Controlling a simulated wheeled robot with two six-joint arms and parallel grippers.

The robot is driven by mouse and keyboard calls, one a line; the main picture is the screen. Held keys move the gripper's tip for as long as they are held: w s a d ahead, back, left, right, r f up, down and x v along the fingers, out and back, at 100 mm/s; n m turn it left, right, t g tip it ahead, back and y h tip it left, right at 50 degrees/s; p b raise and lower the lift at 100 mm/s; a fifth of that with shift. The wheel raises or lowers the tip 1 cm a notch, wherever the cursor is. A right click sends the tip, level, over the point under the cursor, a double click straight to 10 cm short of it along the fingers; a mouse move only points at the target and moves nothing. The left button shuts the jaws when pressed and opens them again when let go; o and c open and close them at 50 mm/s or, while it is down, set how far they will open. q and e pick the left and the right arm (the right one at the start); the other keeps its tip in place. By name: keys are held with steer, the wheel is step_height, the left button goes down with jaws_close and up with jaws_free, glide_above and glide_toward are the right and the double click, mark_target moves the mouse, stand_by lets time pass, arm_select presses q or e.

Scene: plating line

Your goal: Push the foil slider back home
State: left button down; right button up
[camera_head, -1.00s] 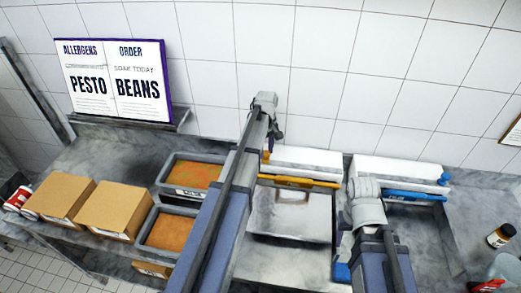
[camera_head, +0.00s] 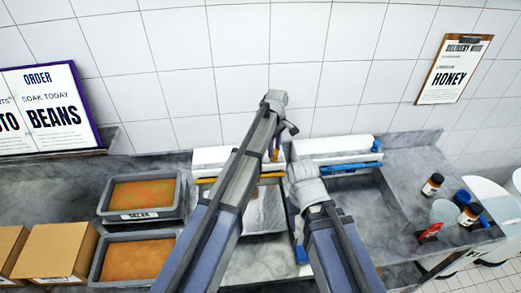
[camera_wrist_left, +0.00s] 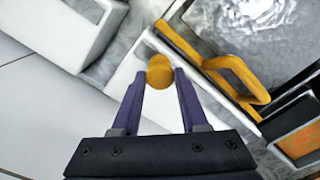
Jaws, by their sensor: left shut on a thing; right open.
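A white box-shaped dispenser (camera_head: 212,158) with an orange front rail (camera_head: 262,176) stands at the back of the counter. Its slider's orange knob (camera_wrist_left: 160,72) is between the purple fingers of my left gripper (camera_wrist_left: 160,85), near the box end facing the second dispenser. In the head view, my left gripper (camera_head: 274,148) is at the right end of that box, partly behind my arm. I cannot read any foil label. My right gripper (camera_head: 303,178) is in front of the gap between the dispensers; its fingertips are hidden, and it holds nothing visible.
A second white dispenser (camera_head: 325,147) with a blue rail (camera_head: 350,168) and blue knob stands to the right. Bins of orange food (camera_head: 140,193) and cardboard boxes (camera_head: 58,250) are left. Jars (camera_head: 432,185) stand at right. A tiled wall (camera_head: 330,80) is close behind.

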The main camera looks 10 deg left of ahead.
mark_target(277, 151)
arm_select(q)
steer(key=shift+w+d, duration=0.1)
steer(key=shift+d, duration=0.45)
steer(key=c, duration=0.8)
jaws_free()
steer(key=shift+c, duration=0.2)
steer(key=o, duration=0.4)
steer(key=shift+d, duration=0.15)
steer(key=shift+r, duration=0.1)
step_height(277, 151, up, 8)
steer(key=p, duration=0.8)
steer(key=shift+f, duration=0.2)
